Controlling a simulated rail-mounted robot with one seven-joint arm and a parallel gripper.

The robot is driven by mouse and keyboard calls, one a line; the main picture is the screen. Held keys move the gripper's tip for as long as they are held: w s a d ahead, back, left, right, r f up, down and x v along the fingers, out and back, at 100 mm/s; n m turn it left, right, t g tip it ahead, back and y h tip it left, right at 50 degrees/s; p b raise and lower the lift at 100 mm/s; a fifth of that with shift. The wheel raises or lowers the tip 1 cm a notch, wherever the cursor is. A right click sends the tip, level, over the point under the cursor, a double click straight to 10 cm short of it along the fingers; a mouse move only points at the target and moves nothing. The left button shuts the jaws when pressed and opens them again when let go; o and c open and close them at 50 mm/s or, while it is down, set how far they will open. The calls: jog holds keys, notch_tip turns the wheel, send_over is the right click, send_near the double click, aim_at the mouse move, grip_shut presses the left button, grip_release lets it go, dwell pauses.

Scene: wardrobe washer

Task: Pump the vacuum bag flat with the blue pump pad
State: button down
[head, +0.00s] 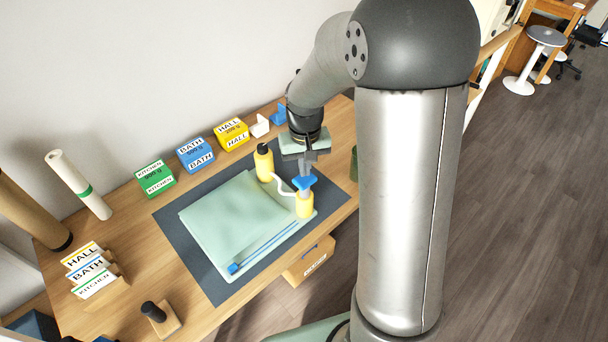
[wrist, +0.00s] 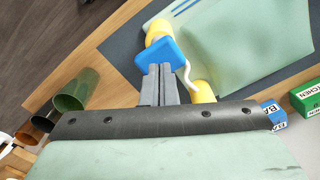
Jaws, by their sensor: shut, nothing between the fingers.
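The pale green vacuum bag (head: 232,222) lies on a dark mat (head: 178,232) and looks fairly flat, with a blue slider (head: 233,268) at its front edge. The blue pump pad (head: 305,182) tops a yellow pump body (head: 304,205) at the bag's right side; the pad also shows in the wrist view (wrist: 160,55). A white hose (head: 283,190) runs from the pump to a yellow bottle-like cylinder (head: 264,163) behind it. My gripper (head: 304,172) is shut and empty, pointing down at the pad. Its fingertips (wrist: 158,72) appear at or just above the pad; contact is unclear.
Green (head: 155,178), blue (head: 196,154) and yellow (head: 231,133) labelled boxes line the wall. A label rack (head: 92,268) and a black-handled block (head: 160,317) stand at left. A drawer-like box (head: 310,262) sits below the table's front edge.

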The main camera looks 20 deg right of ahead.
notch_tip(320, 180, up, 6)
jog(key=p, duration=0.4)
jog(key=shift+r, duration=0.25)
jog(key=s+r, duration=0.3)
jog(key=s, duration=0.7)
jog(key=s+r+t, duration=0.1)
jog(key=s+r, duration=0.3)
jog(key=s, duration=0.7)
jog(key=shift+a+n, duration=0.4)
jog(key=shift+w, duration=0.15)
